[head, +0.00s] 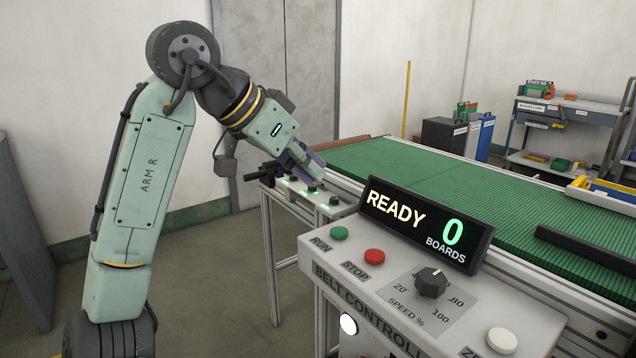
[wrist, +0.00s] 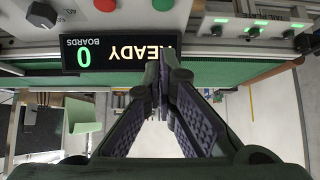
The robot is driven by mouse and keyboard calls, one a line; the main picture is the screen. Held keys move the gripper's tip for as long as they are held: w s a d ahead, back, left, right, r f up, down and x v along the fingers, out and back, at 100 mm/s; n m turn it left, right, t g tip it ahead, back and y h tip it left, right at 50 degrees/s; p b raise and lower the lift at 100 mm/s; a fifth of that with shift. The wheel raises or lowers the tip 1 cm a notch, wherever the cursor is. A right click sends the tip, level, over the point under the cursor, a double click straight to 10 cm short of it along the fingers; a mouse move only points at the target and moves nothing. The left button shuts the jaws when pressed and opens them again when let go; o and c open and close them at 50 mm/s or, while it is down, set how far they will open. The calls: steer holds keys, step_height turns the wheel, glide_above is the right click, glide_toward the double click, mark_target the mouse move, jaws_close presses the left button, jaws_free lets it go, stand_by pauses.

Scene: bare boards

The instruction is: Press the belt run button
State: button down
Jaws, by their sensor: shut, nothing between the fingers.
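The green RUN button (head: 339,233) sits at the left of the belt controller panel (head: 318,250), beside the red STOP button (head: 374,257). In the wrist view, upside down, the green button (wrist: 162,5) is at the top edge, just beyond my fingertips in the picture, with the red button (wrist: 105,5) to its left. My gripper (head: 320,178) is shut and empty, up and left of the panel in the head view, apart from the button. Its closed fingers (wrist: 164,65) show in the wrist view. The display (head: 426,224) reads READY, 0 BOARDS.
A speed knob (head: 432,281) and a white button (head: 502,340) are also on the panel. The green belt (head: 420,180) runs behind the display. A low stand with green lights (head: 310,193) is near my gripper. A workbench (head: 570,112) stands at the back right.

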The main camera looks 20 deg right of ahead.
glide_above(337, 231)
step_height(337, 231, down, 6)
steer(key=shift+f, duration=0.25)
step_height(337, 231, down, 2)
steer(key=shift+f, duration=0.15)
steer(key=shift+f+b, duration=0.3)
steer(key=shift+f, duration=0.25)
steer(key=shift+f, duration=0.1)
